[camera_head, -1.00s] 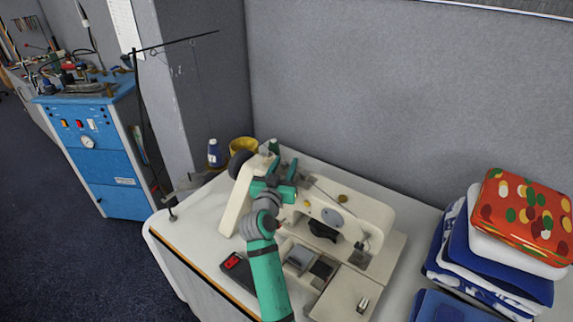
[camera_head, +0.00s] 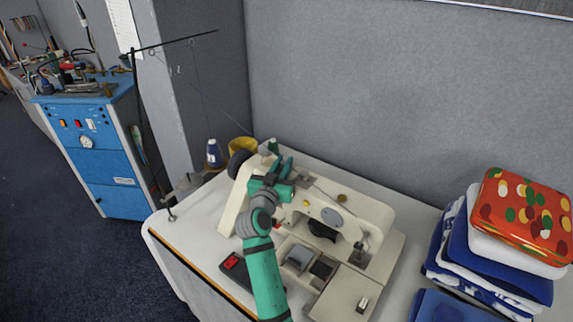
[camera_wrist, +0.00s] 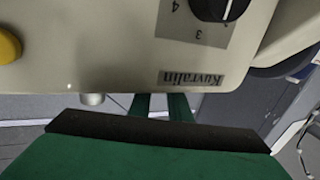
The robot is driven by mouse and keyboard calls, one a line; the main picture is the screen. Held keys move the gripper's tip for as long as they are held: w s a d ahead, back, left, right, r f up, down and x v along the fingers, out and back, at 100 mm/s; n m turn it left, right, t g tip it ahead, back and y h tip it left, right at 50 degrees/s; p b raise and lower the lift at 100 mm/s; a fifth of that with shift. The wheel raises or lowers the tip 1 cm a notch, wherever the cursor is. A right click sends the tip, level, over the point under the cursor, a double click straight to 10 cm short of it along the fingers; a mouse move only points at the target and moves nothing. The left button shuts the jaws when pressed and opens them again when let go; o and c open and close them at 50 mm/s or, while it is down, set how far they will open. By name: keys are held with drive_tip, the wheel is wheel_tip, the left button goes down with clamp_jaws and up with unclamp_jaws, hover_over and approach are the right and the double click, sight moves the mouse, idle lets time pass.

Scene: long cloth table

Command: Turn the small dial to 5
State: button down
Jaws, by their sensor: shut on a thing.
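The cream sewing machine (camera_head: 372,215) stands on the white table. My green gripper (camera_head: 283,160) is at the upper left part of its body, with its fingers pointing up and back. In the wrist view the two fingers (camera_wrist: 160,107) are close together and run out of sight behind the machine's edge. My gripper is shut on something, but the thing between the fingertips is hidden. A black dial (camera_wrist: 215,8) with the numbers 3 and 4 beside it is cut off by the top edge of the wrist view, apart from the visible fingers. I cannot read its setting.
A yellow button (camera_wrist: 8,45) is on the machine at left. A blue thread cone (camera_head: 214,153) and a yellow item (camera_head: 243,147) stand behind the machine. The wall is close behind.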

drive_tip(key=m+g+h, duration=0.1)
drive_tip(key=m+h, duration=0.1)
drive_tip(key=h, duration=0.1)
drive_tip(key=shift+h, duration=0.3)
drive_tip(key=m+g+h, duration=0.2)
drive_tip(key=m+h, duration=0.1)
drive_tip(key=shift+g, duration=0.3)
drive_tip(key=shift+s+d+m+g+h, duration=0.1)
drive_tip(key=shift+d+m+g+h, duration=0.1)
drive_tip(key=shift+m+g+h, duration=2)
drive_tip(key=shift+g, duration=0.5)
drive_tip(key=shift+d, duration=0.1)
drive_tip(key=c, duration=1.7)
unclamp_jaws()
drive_tip(key=shift+o, duration=0.2)
drive_tip(key=shift+a+r, duration=0.1)
drive_tip(key=shift+a, duration=0.25)
